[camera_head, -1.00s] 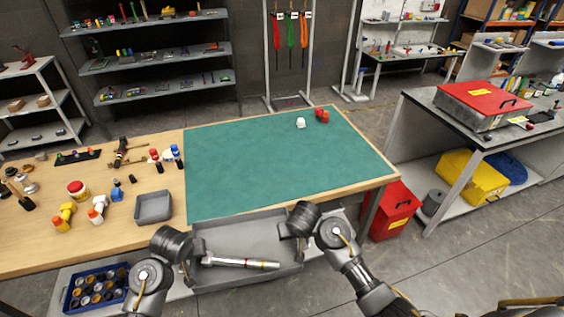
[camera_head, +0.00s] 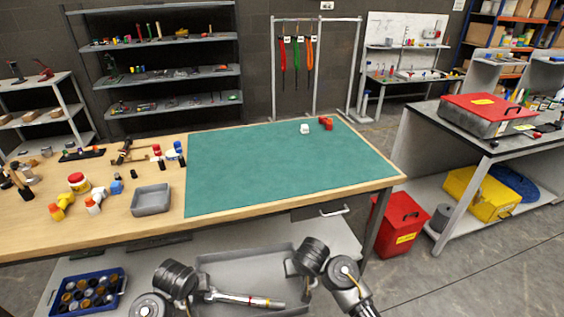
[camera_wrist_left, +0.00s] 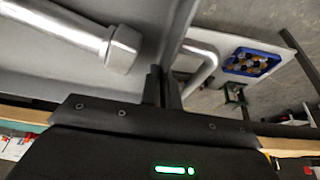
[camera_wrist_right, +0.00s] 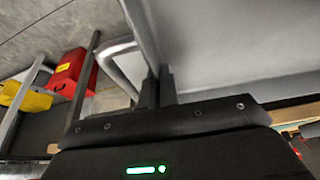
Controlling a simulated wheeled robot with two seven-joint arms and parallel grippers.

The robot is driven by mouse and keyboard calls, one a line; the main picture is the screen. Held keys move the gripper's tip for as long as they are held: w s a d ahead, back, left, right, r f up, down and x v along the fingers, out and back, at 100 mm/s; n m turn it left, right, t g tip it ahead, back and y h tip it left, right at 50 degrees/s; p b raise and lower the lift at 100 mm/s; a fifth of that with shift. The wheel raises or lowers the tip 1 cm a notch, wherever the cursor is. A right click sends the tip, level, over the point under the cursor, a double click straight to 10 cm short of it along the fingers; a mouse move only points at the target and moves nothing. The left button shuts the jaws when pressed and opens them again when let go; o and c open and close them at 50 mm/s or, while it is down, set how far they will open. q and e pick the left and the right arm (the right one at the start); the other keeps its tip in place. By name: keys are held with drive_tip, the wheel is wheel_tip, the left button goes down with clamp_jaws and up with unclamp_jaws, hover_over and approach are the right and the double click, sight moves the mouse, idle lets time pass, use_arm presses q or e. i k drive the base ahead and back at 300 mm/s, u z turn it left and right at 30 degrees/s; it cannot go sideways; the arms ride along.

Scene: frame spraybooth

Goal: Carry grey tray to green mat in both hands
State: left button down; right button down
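The large grey tray (camera_head: 245,268) is held in front of the workbench at the bottom of the head view. A silver bar tool with red and yellow bands (camera_head: 245,298) lies in it. The green mat (camera_head: 285,168) lies flat on the bench top, beyond the tray. My left gripper (camera_head: 194,284) is shut on the tray's left wall, beside a handle (camera_wrist_left: 205,62). My right gripper (camera_head: 296,268) is shut on the right wall, beside the other handle (camera_wrist_right: 120,66). The wrist views show the tray wall between the fingers of the left gripper (camera_wrist_left: 166,88) and the right gripper (camera_wrist_right: 158,88).
A small white object (camera_head: 305,129) and a red object (camera_head: 326,123) stand on the mat's far edge. A small grey bin (camera_head: 151,200) and several tools occupy the bench's left. A blue crate (camera_head: 88,293) sits on the lower shelf. A red box (camera_head: 402,224) stands right of the bench.

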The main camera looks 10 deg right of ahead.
sight(337, 157)
drive_tip(key=z, duration=2.8)
drive_tip(key=i, duration=1.9)
drive_tip(key=u, duration=1.7)
